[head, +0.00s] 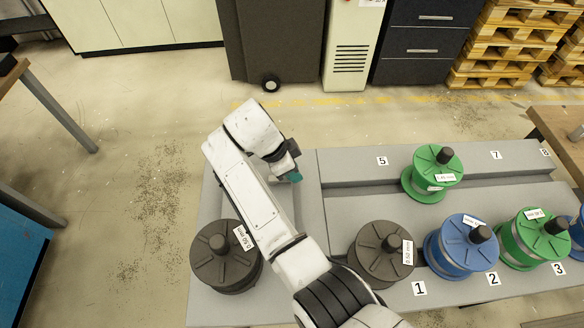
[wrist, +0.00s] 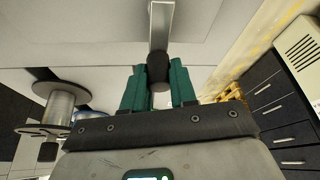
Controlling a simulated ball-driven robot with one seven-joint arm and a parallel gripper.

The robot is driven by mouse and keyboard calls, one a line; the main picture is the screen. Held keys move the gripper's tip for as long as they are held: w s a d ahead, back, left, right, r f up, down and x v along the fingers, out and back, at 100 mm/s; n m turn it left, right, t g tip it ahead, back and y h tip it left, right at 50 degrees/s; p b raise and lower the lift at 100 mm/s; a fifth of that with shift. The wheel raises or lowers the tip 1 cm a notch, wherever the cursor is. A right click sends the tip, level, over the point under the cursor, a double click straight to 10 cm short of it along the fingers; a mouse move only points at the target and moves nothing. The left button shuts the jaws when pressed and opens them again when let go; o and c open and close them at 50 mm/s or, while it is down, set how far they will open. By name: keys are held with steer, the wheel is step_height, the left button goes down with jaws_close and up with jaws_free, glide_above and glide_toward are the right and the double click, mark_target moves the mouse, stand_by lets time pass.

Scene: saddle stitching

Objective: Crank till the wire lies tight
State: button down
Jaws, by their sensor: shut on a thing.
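My gripper (wrist: 158,80) has green fingers shut on a dark crank knob (wrist: 158,66) in the wrist view. A pale metal crank arm (wrist: 161,22) runs from the knob to the top edge of that view. A spool wound with silvery wire (wrist: 62,103) shows at the left of the wrist view.
Dark spools (head: 212,262) and (head: 372,268) stand on the grey bench either side of my arm. Blue (head: 452,262) and green spools (head: 530,256) fill numbered places at the right, with one green spool (head: 428,193) behind. Cabinets and pallets (head: 505,45) stand at the back.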

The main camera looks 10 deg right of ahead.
steer(key=c, duration=0.9)
jaws_free()
steer(key=shift+r, duration=0.1)
steer(key=w+v, duration=0.1)
steer(key=v, duration=0.9)
steer(key=shift+s+a+r, duration=0.2)
steer(key=shift+s+r, duration=0.15)
steer(key=shift+s, duration=0.15)
